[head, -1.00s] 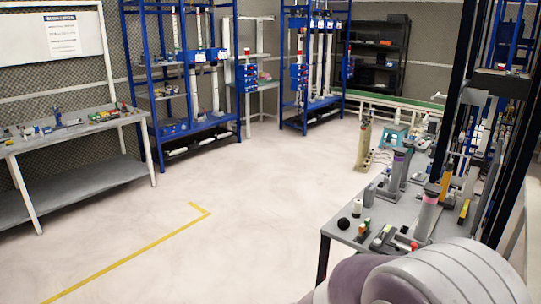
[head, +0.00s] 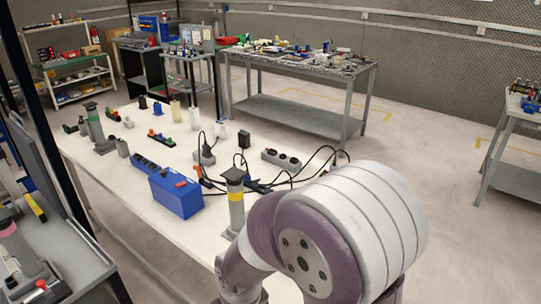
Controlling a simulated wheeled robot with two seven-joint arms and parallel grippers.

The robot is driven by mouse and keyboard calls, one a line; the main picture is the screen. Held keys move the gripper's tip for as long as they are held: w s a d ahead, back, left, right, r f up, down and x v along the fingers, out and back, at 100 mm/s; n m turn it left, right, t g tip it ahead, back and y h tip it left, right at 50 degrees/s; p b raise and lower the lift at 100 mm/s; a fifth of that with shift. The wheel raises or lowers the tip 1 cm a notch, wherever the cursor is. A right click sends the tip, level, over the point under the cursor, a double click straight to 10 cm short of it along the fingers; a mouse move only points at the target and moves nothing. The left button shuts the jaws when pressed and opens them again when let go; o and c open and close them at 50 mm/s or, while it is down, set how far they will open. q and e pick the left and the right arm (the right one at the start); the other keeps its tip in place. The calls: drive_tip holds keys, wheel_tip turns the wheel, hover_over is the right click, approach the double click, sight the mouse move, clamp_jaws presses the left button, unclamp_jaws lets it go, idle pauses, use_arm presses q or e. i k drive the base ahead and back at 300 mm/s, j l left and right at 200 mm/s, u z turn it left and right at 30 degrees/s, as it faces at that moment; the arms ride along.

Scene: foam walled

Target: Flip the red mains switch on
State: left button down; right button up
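A blue box (head: 176,200) stands on the white table (head: 118,172), with a small red part (head: 181,184) on its top that may be the red mains switch. It is too small to tell its position. A grey post with a yellow band (head: 236,208) stands just right of the box. A large white and purple link of my own arm fills the lower right, in front of the table's near right part. Neither of my grippers is in view.
A blue socket strip (head: 149,167), a grey socket strip (head: 281,158), black cables and several small items crowd the white table. A grey workbench (head: 300,75) with clutter stands behind. Clear floor (head: 430,160) lies to the right.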

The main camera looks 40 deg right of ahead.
sight(181, 184)
drive_tip(key=i+j+z, duration=0.1)
drive_tip(key=i+z, duration=0.2)
drive_tip(key=z, duration=0.15)
drive_tip(key=i+j+z, duration=0.2)
drive_tip(key=z, duration=0.25)
drive_tip(key=i+j+z, duration=0.25)
drive_tip(key=z, duration=0.2)
drive_tip(key=i+j+z, duration=0.15)
drive_tip(key=j+z, duration=0.3)
drive_tip(key=i+j+z, duration=0.15)
drive_tip(key=j+z, duration=0.15)
drive_tip(key=z, duration=0.15)
